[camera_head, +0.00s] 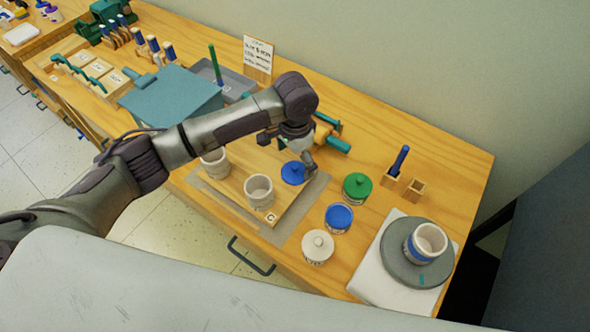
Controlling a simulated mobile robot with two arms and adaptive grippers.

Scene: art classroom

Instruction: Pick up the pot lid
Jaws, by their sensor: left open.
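A round blue lid-like piece (291,174) lies at the right part of the wooden board (240,207) on the table. It looks like the pot lid, but what is under it cannot be made out. My left gripper (306,163) points down right over its right edge, open, with its fingers partly hidden by the arm. Whether a finger touches the piece cannot be told. White pots (259,190) stand on the same board, to the left. My right gripper is not in view.
Jars with green (357,186), blue (339,217) and white (317,245) tops stand right of the board. A teal box (170,97) and orange-teal tool (328,135) stand behind.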

